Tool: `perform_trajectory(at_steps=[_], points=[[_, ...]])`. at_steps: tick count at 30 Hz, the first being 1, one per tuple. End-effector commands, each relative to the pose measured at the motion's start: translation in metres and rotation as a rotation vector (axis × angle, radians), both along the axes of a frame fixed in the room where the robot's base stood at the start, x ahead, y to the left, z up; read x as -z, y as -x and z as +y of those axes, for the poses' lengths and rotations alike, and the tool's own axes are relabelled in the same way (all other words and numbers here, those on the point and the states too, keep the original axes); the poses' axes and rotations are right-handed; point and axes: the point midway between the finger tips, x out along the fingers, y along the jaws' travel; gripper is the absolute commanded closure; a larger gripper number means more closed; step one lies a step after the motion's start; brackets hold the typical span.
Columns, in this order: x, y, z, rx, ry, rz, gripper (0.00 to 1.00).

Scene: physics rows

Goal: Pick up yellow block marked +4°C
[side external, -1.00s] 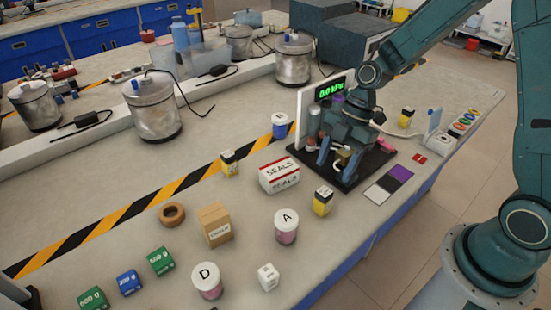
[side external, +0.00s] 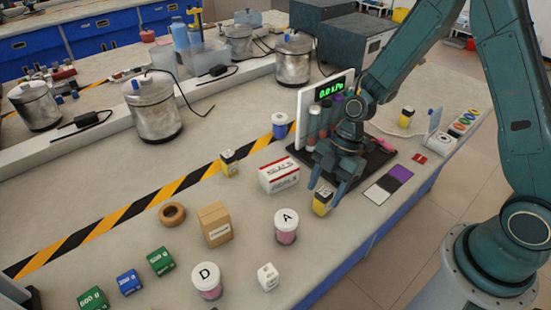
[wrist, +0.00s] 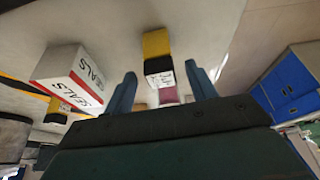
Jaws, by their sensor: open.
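A yellow block (side external: 321,204) with a black band and a white label stands on the bench in front of the black base; its label is too small to read. It also shows in the wrist view (wrist: 157,46), ahead of and between my fingers. My gripper (side external: 327,187) is open and empty, pointing down with its fingertips close to this block's top. Two similar yellow blocks stand elsewhere: one (side external: 229,163) on the striped tape, another (side external: 406,117) at the back right. I cannot read which is marked +4°C.
A SEALS box (side external: 279,174) stands just left of the gripper. A jar marked A (side external: 286,228) stands near the front left of the block. The rack with the 0.0 kPa display (side external: 330,88) is behind. Purple and white pads (side external: 388,186) lie to the right.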

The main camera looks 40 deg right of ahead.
Motion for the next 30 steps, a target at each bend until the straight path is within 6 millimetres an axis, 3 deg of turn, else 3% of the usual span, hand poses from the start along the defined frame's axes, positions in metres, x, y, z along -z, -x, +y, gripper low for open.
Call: perform_trajectory(at_steps=[10, 28, 30], points=[[0.03, 0.002, 0.011, -0.001, 0.0, 0.002, 0.44], [0.033, 0.002, 0.012, 0.001, 0.0, 0.001, 0.44], [0.033, 0.002, 0.012, 0.001, 0.0, 0.001, 0.57]])
